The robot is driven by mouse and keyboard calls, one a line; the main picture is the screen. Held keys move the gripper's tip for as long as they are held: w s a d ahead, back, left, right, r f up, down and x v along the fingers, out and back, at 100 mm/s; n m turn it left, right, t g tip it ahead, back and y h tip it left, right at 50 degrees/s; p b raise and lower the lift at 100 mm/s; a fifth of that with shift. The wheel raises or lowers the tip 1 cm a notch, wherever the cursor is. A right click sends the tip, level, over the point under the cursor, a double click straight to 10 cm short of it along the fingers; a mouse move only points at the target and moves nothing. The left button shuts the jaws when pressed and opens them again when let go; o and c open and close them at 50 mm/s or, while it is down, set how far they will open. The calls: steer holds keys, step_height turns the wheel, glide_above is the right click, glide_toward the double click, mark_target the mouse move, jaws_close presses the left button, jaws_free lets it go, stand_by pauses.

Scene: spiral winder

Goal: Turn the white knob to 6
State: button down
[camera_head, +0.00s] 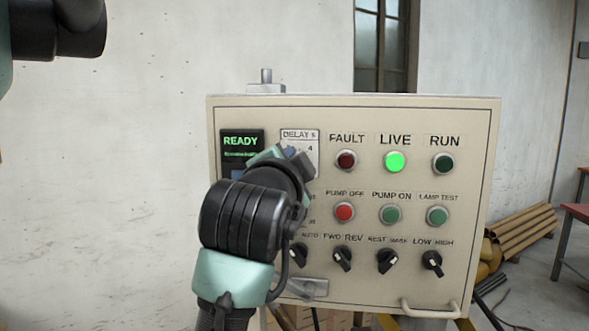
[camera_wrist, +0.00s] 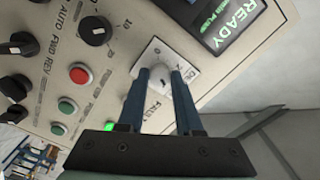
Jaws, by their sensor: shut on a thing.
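The white knob (camera_wrist: 159,88) shows in the wrist view between my two blue-grey fingers, with a short dark mark on its face. It sits on the white DELAY dial plate (camera_head: 312,140) at the upper left of the panel. My gripper (camera_wrist: 160,80) is shut on the knob. In the head view my gripper (camera_head: 289,158) and wrist cover the knob and most of the dial; a 4 shows at the plate's upper right. The number that the knob points to cannot be read.
The beige control panel (camera_head: 470,125) carries a READY display (camera_head: 242,141), several lamps and buttons, and a row of black selector switches below. The green LIVE lamp (camera_head: 394,162) is lit. A metal handle (camera_head: 431,309) sticks out at the lower right.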

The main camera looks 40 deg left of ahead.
steer(key=m+b, duration=0.3)
steer(key=m, duration=1.9)
steer(key=shift+m, duration=0.4)
stand_by(0.3)
steer(key=c, duration=0.6)
jaws_free()
steer(key=shift+d, duration=0.15)
